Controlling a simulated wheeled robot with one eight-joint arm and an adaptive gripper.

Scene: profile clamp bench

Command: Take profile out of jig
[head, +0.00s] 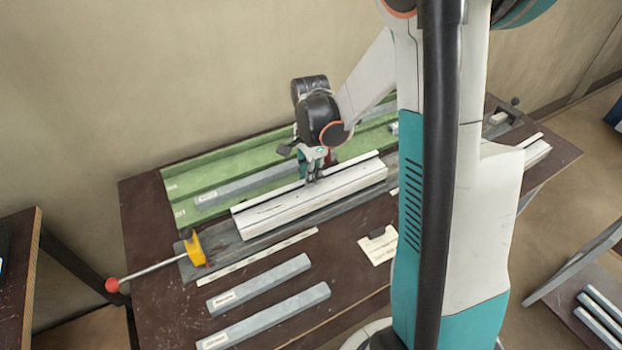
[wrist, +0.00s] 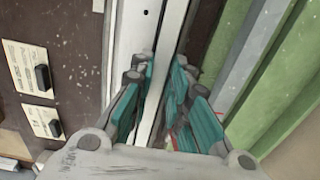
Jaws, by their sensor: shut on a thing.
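The long white profile (head: 320,199) lies along the grey jig (head: 225,257) on the bench, with a thin raised edge along its back side. My gripper (head: 314,178) reaches down from above and is shut on this raised edge. In the wrist view, the teal fingers (wrist: 166,98) stand on both sides of a pale strip of the profile (wrist: 169,45). The fingertip contact is partly hidden. A yellow clamp (head: 194,247) sits at the jig's left end, its lever with the red knob (head: 112,285) pointing out to the left. My arm hides part of the jig's right side.
A green tray (head: 180,188) behind the jig holds a grey labelled bar (head: 245,187). Two grey bars (head: 260,284) (head: 270,315) and a paper card (head: 378,248) lie in front. A dark block (head: 502,118) stands at the back right. Bare bench lies at the left front.

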